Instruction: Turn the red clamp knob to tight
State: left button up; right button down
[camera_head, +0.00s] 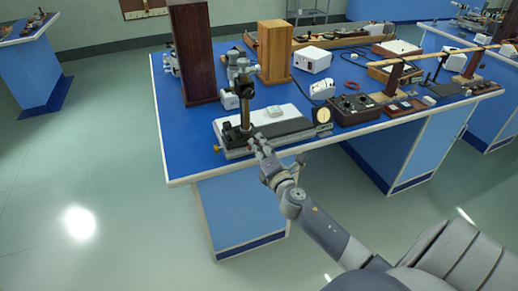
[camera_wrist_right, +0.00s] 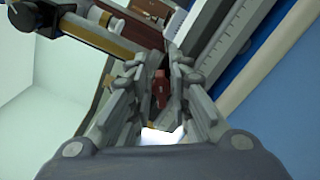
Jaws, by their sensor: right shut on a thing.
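The red clamp knob (camera_wrist_right: 161,88) shows between the fingertips of my right gripper (camera_wrist_right: 160,75) in the right wrist view. The fingers are closed in on it from both sides. In the head view my right gripper (camera_head: 260,142) reaches the front edge of the spectrometer base (camera_head: 240,148), below the brass-coloured column (camera_head: 245,112). The knob is hidden behind the gripper there. The knob's turn position cannot be read. My left gripper is not in view.
The blue bench top (camera_head: 190,140) is bare left of the base. A tall dark wooden box (camera_head: 194,55) and a lighter wooden box (camera_head: 274,52) stand behind.

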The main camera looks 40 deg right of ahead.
jog(key=m, duration=0.3)
jog(key=f+m+b, duration=0.1)
jog(key=m, duration=0.2)
jog(key=shift+d, duration=0.15)
jog(key=shift+m, duration=0.3)
jog(key=c, duration=1.5)
grip_release()
jog(key=shift+s, duration=0.1)
jog(key=v, duration=1.1)
jog(key=shift+s+f, duration=0.1)
jog(key=shift+s, duration=0.3)
